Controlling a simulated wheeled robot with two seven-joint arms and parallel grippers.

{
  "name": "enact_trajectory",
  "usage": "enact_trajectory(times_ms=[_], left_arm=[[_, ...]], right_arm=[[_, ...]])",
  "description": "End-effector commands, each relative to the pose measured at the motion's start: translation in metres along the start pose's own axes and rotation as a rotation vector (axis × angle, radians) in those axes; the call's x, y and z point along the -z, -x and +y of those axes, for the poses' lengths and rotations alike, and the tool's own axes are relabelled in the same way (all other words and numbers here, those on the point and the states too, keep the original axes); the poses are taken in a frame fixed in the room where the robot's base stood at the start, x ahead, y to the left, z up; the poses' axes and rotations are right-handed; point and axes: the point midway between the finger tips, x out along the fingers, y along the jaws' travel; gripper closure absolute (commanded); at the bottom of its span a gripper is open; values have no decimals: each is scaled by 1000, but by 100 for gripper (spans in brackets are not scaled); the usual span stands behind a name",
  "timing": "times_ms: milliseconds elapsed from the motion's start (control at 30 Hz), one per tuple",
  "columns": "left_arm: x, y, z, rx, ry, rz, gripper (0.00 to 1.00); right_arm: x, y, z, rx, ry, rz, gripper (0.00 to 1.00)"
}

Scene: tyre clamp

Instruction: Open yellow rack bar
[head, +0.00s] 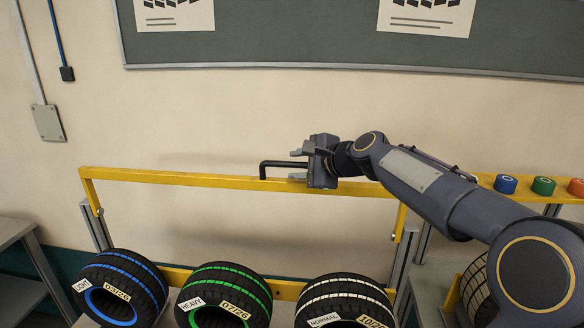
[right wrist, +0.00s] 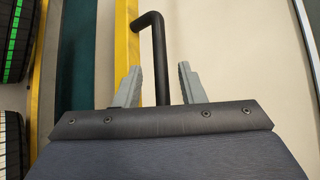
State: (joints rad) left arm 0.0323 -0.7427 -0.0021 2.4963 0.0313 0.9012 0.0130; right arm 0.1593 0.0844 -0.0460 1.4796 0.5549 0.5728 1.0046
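The yellow rack bar (head: 190,179) runs level above the tyres in the head view, with side arms coming down to pivots on the grey posts. A black bent handle (head: 263,170) sticks out from the bar near its middle. My right gripper (head: 293,165) is at this handle. In the right wrist view the handle (right wrist: 157,45) passes between the two grey fingers of the right gripper (right wrist: 158,82), with a gap visible on each side. The fingers are open and not closed on it. The yellow bar (right wrist: 127,45) shows behind the left finger. My left gripper is not in view.
Tyres with blue (head: 120,287), green (head: 224,292) and white (head: 344,298) stripes sit in the rack below the bar. Blue (head: 506,184), green (head: 543,186) and red coloured pieces stand on a yellow rail at right. A grey table (head: 20,265) stands at left.

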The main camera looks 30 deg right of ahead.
Motion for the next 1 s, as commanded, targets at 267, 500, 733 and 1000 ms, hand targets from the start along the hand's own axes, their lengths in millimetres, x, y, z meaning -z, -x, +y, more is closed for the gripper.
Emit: enact_trajectory(times_ms=[267,500,733,1000], left_arm=[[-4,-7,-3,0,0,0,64],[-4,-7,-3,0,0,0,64],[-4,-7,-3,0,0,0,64],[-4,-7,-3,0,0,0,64]], right_arm=[[1,42,0,2,0,1,64],[0,50,0,-1,-1,0,64],[0,50,0,-1,0,0,64],[-7,58,18,-33,74,-6,64]])
